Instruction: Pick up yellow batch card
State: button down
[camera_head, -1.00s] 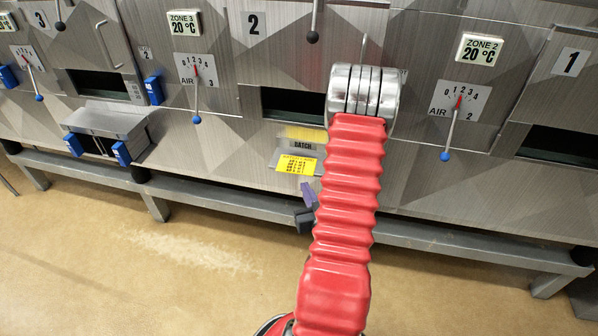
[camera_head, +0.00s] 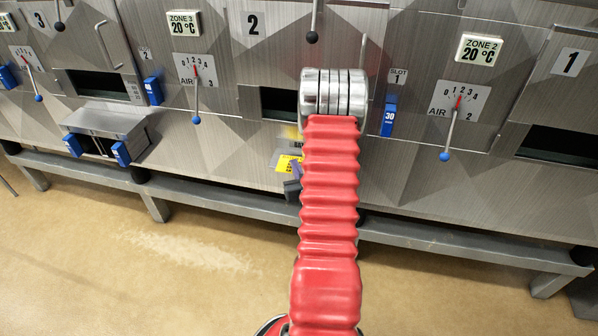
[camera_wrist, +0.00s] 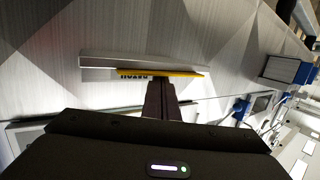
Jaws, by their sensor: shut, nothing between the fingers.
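The yellow batch card (camera_head: 284,163) sits in a grey holder (camera_head: 275,158) marked BATCH on the metal panel. My arm covers the right part of both. In the wrist view the card (camera_wrist: 185,74) shows almost edge-on as a thin yellow strip along the holder (camera_wrist: 100,62). My gripper (camera_wrist: 160,84) is shut and empty, with its dark fingertips in front of the card, near its middle. I cannot tell whether they touch it. In the head view, part of my gripper (camera_head: 294,180) shows just below the card, left of my red arm.
A dark opening (camera_head: 278,103) lies above the holder. A blue tag marked 30 (camera_head: 389,118) hangs at slot 1 on the right. Air levers with blue knobs (camera_head: 445,156) stick out. A metal rail (camera_head: 450,243) runs below the panel, above open floor.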

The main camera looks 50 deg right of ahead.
jog(key=shift+s+f, duration=0.15)
jog(key=shift+f, duration=0.45)
jog(key=shift+a+f, duration=0.1)
jog(key=shift+s+a+f, duration=0.1)
jog(key=shift+s+a, duration=0.25)
jog(key=shift+s, duration=0.1)
jog(key=shift+s+a, duration=0.1)
jog(key=shift+r, duration=0.85)
jog(key=shift+r, duration=0.1)
jog(key=shift+r, duration=0.1)
